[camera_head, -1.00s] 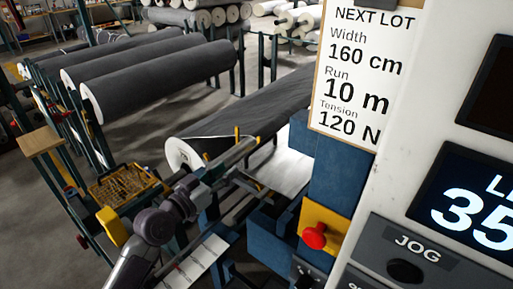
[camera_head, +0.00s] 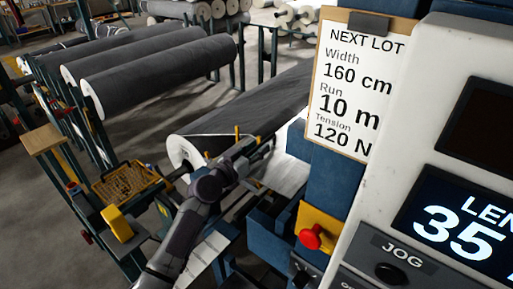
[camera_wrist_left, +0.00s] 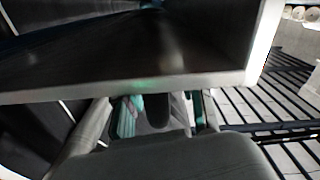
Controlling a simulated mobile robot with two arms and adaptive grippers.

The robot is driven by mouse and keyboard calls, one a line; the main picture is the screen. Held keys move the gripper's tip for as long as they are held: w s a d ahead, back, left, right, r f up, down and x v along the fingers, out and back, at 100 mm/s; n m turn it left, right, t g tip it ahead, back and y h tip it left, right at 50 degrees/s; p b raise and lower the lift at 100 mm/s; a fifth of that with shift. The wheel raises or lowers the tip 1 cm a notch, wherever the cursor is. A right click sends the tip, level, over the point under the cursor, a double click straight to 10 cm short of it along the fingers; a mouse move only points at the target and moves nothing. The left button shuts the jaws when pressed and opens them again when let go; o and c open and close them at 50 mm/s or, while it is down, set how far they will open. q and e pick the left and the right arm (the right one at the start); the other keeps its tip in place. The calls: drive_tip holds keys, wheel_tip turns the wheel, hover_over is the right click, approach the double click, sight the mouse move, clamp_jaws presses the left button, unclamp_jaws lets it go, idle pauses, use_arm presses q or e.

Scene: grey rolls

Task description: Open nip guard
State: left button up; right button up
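A dark grey roll (camera_head: 255,105) lies in the machine, its white end facing left. A grey bar with yellow parts along the roll's near side looks like the nip guard, but my left arm covers much of it. My left gripper (camera_head: 257,153) is at this bar; whether it touches cannot be told. In the left wrist view, a dark panel with a pale edge (camera_wrist_left: 150,90) fills the upper part, close over the gripper (camera_wrist_left: 155,115). The fingertips are not clear, and I cannot tell their opening. My right gripper is not in view.
A control cabinet with a length display (camera_head: 450,228) and a JOG knob (camera_head: 390,273) stands at the right. A red button (camera_head: 314,237) on yellow sits beside it. Other grey rolls (camera_head: 160,75) rest behind.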

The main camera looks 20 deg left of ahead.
use_arm(q)
clamp_jaws()
drive_tip(key=shift+r, duration=0.1)
idle(0.3)
